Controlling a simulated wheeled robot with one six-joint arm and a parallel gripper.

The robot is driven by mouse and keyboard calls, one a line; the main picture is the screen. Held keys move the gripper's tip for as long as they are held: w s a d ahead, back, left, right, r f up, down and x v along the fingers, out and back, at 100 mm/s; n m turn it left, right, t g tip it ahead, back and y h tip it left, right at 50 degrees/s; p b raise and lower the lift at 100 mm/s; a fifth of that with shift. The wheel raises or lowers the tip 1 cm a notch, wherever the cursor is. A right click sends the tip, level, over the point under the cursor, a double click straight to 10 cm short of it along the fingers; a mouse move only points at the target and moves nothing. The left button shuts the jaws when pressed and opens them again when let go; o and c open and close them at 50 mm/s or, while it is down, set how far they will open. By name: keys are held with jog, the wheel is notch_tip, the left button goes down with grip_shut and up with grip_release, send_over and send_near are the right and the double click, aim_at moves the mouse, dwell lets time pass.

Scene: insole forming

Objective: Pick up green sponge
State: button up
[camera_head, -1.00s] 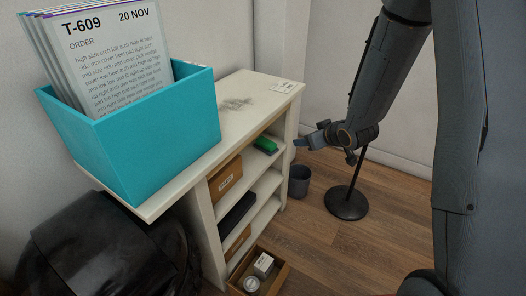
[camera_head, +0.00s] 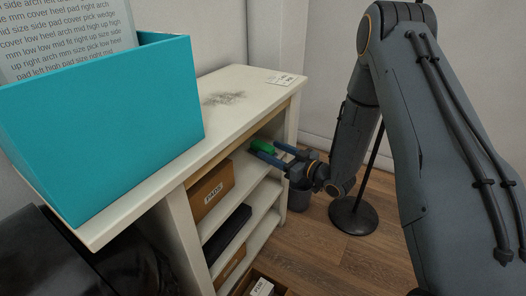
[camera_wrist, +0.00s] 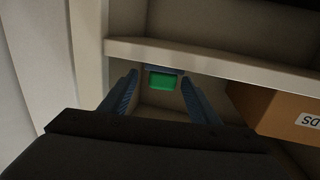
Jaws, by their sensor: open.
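The green sponge (camera_head: 263,146) lies on the upper shelf of the white shelf unit, near its right end. In the wrist view the sponge (camera_wrist: 162,81) shows deeper in the shelf, between and beyond the two fingers, with a bluish-grey part along its top edge. My gripper (camera_head: 278,154) is open and reaches into the shelf opening, its fingertips close to the sponge. In the wrist view my gripper (camera_wrist: 159,92) has nothing between its fingers on the near side. I cannot tell whether a finger touches the sponge.
A brown labelled box (camera_head: 212,189) stands left of the sponge on the same shelf; it also shows in the wrist view (camera_wrist: 270,118). The white shelf unit (camera_head: 252,98) has a top board above my gripper. A teal box (camera_head: 110,125) of cards sits on top.

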aim_at(262, 147)
jog(key=b+x, duration=0.1)
jog(key=x, duration=0.3)
jog(key=shift+a, duration=0.3)
jog(key=shift+w+a, duration=0.15)
jog(key=shift+w, duration=0.05)
jog(key=c, duration=1.2)
